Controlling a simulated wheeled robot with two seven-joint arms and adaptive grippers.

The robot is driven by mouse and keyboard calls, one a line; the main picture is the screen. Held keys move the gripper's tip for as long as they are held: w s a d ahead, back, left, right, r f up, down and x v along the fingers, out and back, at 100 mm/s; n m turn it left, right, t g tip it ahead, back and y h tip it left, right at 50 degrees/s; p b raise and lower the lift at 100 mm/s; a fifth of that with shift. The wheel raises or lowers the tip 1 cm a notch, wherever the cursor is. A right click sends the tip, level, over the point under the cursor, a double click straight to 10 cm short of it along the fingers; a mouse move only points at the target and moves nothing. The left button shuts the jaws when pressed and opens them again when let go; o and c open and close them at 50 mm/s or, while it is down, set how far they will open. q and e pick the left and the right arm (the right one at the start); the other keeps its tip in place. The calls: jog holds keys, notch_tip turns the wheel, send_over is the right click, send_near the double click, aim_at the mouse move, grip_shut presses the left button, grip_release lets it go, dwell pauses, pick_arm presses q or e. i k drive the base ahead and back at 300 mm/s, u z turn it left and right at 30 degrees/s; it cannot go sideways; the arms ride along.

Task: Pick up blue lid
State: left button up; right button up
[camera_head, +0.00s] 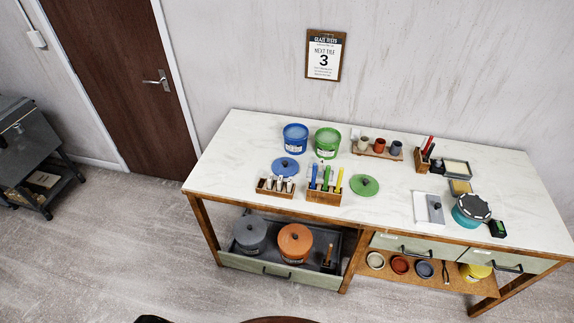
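The blue lid (285,168) is a round disc with a dark knob on top. It lies flat on the white table top (235,150), left of centre, in front of the open blue bucket (295,140). A small wooden rack (274,193) with pale-handled tools stands just in front of it. Neither of my grippers shows in the head view.
A green bucket (327,143) and a green lid (364,185) are nearby. A wooden holder (323,198) with coloured tools stands right of the rack. Grey (250,235) and orange (295,243) lidded buckets sit below the table top. The table's left end is clear.

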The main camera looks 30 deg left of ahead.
aim_at(286, 167)
jog(key=u, duration=0.2)
jog(key=k, duration=0.25)
jog(key=u, duration=1)
jog(key=k, duration=1.1)
jog(key=u, duration=0.9)
jog(key=i, duration=1.2)
jog(key=z, duration=0.5)
jog(key=i, duration=0.95)
jog(key=z, duration=0.75)
